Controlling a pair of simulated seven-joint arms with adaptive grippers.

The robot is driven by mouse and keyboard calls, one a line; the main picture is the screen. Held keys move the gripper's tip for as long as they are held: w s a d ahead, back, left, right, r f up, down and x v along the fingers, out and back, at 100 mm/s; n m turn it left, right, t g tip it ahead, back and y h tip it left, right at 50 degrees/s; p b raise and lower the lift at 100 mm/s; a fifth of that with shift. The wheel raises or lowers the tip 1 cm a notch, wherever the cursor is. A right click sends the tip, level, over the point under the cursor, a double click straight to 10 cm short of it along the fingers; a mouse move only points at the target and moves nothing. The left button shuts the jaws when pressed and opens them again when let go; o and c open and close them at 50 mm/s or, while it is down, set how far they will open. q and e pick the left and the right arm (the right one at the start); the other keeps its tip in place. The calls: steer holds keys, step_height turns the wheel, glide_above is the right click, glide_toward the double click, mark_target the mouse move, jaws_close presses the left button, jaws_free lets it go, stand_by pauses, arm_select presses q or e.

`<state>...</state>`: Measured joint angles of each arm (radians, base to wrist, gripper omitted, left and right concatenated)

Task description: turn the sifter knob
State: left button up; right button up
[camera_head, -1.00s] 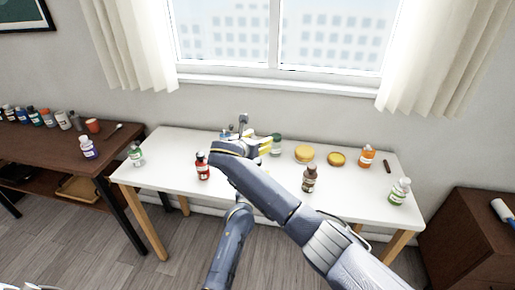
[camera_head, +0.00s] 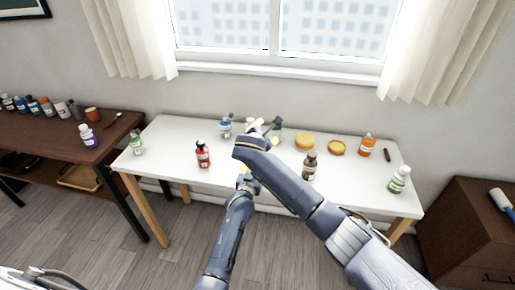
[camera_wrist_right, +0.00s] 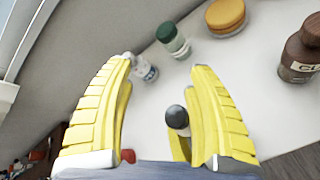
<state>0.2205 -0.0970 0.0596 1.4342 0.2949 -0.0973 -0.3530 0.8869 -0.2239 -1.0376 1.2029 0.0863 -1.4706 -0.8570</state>
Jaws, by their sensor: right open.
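In the right wrist view my right gripper (camera_wrist_right: 163,66) is open, its two yellow fingers spread. A dark rounded knob (camera_wrist_right: 176,116) on a grey stem shows between them, closer to the right finger; it seems to be the sifter knob, and I cannot tell whether a finger touches it. A yellow piece shows just below it. In the head view the right gripper (camera_head: 262,130) is over the back middle of the white table, and small grey and dark parts show around it. The sifter's body is not clearly visible.
The white table (camera_head: 180,145) carries a red bottle (camera_head: 203,154), a blue bottle (camera_head: 225,127), a brown bottle (camera_head: 309,167), two round yellow items (camera_head: 304,142), an orange bottle (camera_head: 367,145) and a green-labelled bottle (camera_head: 399,180). A brown table (camera_head: 55,135) stands left.

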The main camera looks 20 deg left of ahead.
steer(key=d+f+m+y, duration=0.3)
steer(key=d+m+y, duration=0.1)
steer(key=m, duration=0.7)
steer(key=s+d+f+m+y, duration=0.2)
steer(key=s+f+m+y, duration=0.2)
steer(key=s+m+y, duration=0.5)
steer(key=shift+n+g, duration=0.5)
steer(key=shift+n, duration=0.2)
steer(key=x, duration=1.1)
steer(key=shift+a, duration=0.1)
steer(key=shift+c, duration=0.3)
jaws_close()
steer(key=shift+s+h, duration=0.1)
steer(key=shift+h, duration=0.2)
